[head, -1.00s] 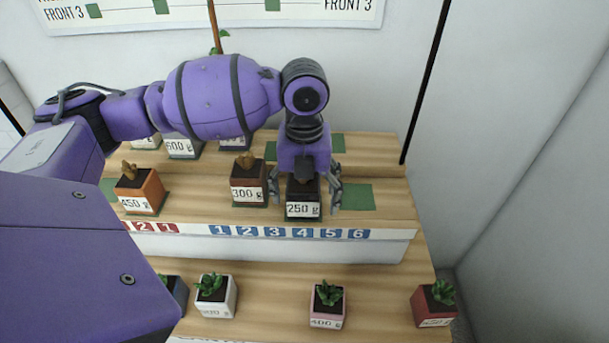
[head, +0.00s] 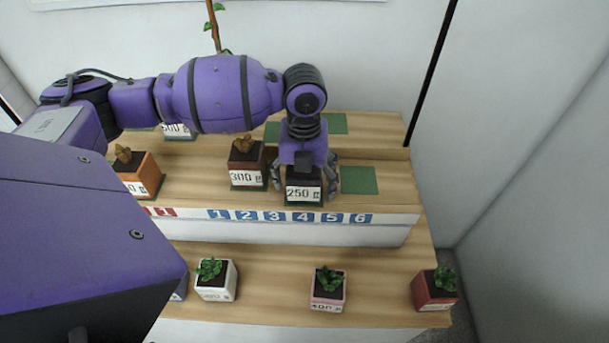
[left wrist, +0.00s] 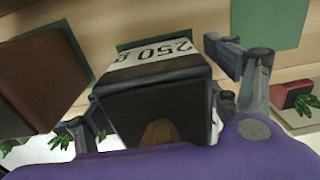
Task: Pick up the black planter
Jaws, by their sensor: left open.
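The black planter (head: 304,186), labelled 250 g, stands upright on a green square on the middle shelf, above the strip number 4. It also shows in the left wrist view (left wrist: 155,95), large and close, with its label at the far side. My left gripper (head: 304,182) points down over it, with its open fingers on either side of it. In the left wrist view, one finger is left of the planter and one right. I cannot tell whether the fingers touch it. My right gripper is not in view.
A dark brown 300 g planter (head: 247,162) stands close on the left. An orange planter (head: 138,174) is farther left. A bare green square (head: 358,180) lies on the right. White (head: 215,281), pink (head: 328,290) and red (head: 434,290) planters stand on the lower shelf.

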